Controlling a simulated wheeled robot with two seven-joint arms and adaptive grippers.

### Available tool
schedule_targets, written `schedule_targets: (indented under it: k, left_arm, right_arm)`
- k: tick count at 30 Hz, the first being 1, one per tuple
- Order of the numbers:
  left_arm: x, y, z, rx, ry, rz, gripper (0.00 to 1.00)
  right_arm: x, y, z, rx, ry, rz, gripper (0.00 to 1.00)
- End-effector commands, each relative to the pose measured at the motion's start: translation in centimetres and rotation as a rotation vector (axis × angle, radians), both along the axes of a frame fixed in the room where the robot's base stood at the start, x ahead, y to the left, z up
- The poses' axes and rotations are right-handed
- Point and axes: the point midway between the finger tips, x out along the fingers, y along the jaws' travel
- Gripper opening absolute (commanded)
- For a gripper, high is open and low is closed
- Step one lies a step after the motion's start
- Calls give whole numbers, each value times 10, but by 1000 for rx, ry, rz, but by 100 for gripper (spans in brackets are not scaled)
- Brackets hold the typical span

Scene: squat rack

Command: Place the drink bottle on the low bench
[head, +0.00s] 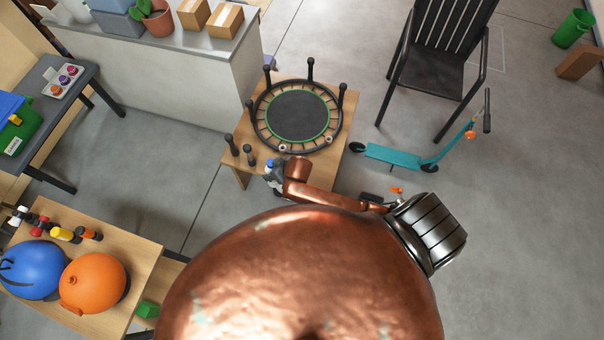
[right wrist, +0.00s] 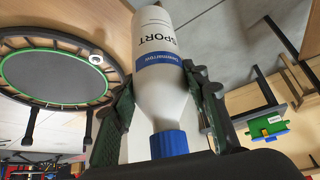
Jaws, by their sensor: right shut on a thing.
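In the head view the right gripper (head: 274,177) is at the front edge of a low wooden bench (head: 243,172), and only a small blue and white part of the bottle (head: 269,163) shows. I cannot tell whether the bottle touches the bench. My left gripper is not in view.
A round black trampoline (head: 298,112) fills most of the bench top, with dark upright pegs around it. A teal scooter (head: 395,156) and a black chair (head: 437,85) stand to the right.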

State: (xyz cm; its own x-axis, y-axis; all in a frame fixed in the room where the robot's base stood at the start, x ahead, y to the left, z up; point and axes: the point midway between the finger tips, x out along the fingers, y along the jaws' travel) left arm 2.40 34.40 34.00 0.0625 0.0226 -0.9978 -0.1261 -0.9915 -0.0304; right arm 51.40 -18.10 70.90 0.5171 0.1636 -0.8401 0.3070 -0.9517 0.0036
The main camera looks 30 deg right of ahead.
Motion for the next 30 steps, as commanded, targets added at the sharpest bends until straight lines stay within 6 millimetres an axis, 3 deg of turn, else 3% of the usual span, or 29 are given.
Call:
schedule_targets:
  k: [6,13,18,26,30]
  left_arm:
    - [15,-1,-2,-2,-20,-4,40]
    - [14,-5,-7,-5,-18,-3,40]
    - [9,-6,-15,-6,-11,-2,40]
    - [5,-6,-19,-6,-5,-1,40]
    - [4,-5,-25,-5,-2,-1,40]
  right_arm:
    - [4,-42,-21,-6,4,-3,10]
    - [9,-97,-45,-5,3,-4,10]
    - [11,-118,-77,-2,3,-2,10]
    - [12,-134,-95,-1,2,0,10]
    - [12,-140,-114,1,4,-1,10]
